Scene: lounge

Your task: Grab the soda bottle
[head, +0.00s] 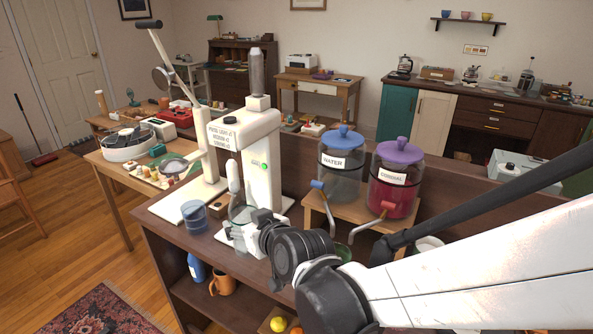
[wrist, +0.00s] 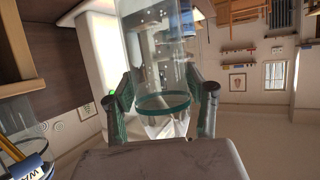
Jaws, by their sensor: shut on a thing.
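In the wrist view, a clear bottle (wrist: 158,50) with a teal band stands between the two fingers of my gripper (wrist: 161,105). I take it to be the soda bottle. The fingers touch it on both sides, low near the band, and are shut on it. In the head view, my gripper (head: 241,230) is at the front of the white soda machine (head: 262,150). There the bottle shows only as a small clear shape, partly hidden by the gripper and machine. I cannot tell whether its base touches anything.
The machine stands on a brown counter (head: 172,232). A blue-tinted glass (head: 194,216) is left of my gripper. A water dispenser (head: 342,180) and a red cordial dispenser (head: 395,185) stand on a small wooden stand to the right, their levers jutting forward.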

